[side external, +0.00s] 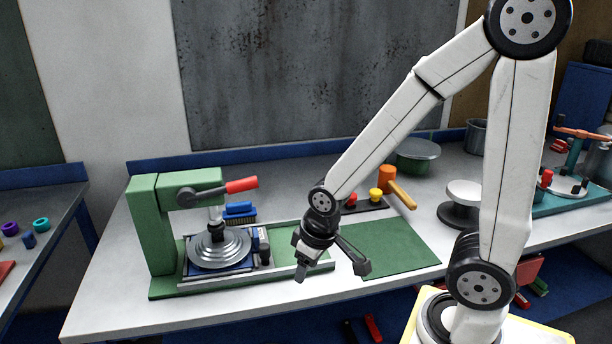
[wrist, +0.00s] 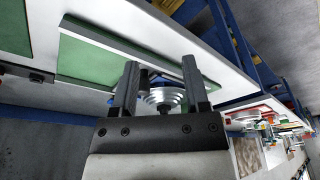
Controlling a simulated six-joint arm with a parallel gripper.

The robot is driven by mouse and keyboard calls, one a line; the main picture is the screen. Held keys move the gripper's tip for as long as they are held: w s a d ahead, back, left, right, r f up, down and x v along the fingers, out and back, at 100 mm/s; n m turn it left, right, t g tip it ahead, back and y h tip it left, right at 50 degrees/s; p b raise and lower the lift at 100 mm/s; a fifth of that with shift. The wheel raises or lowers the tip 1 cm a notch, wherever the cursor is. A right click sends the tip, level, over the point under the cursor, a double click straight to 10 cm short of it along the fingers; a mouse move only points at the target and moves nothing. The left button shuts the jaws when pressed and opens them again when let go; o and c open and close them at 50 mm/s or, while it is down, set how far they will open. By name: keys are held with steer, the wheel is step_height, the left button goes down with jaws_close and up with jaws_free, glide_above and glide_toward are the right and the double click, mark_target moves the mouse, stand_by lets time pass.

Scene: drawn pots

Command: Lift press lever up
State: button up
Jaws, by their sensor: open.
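The green press (side external: 158,225) stands at the left of the table in the side view. Its lever has a dark arm (side external: 205,194) and a red handle (side external: 242,185), pointing right and tilted slightly upward. Below the lever is a silver stepped disc (side external: 219,246) on a blue base. My gripper (side external: 328,270) is open and empty, right of the press and lower than the red handle, apart from it. In the wrist view my gripper's fingers (wrist: 159,72) are spread, with the silver disc (wrist: 165,97) visible beyond them. I cannot make out the red handle in the wrist view.
A green mat (side external: 395,248) lies right of the press base. A white round-topped stand (side external: 463,195) is further right. The table's front edge is clear.

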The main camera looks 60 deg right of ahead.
steer(key=shift+o, duration=1)
step_height(320, 180, up, 19)
steer(key=n+g+h, duration=0.1)
steer(key=n+h, duration=0.1)
steer(key=n, duration=0.7)
glide_above(245, 180)
steer(key=s, duration=0.1)
steer(key=shift+a+r, duration=0.2)
steer(key=shift+a, duration=0.25)
steer(key=shift+f, duration=0.1)
steer(key=shift+x, duration=3.85)
steer(key=shift+a, duration=0.15)
jaws_close()
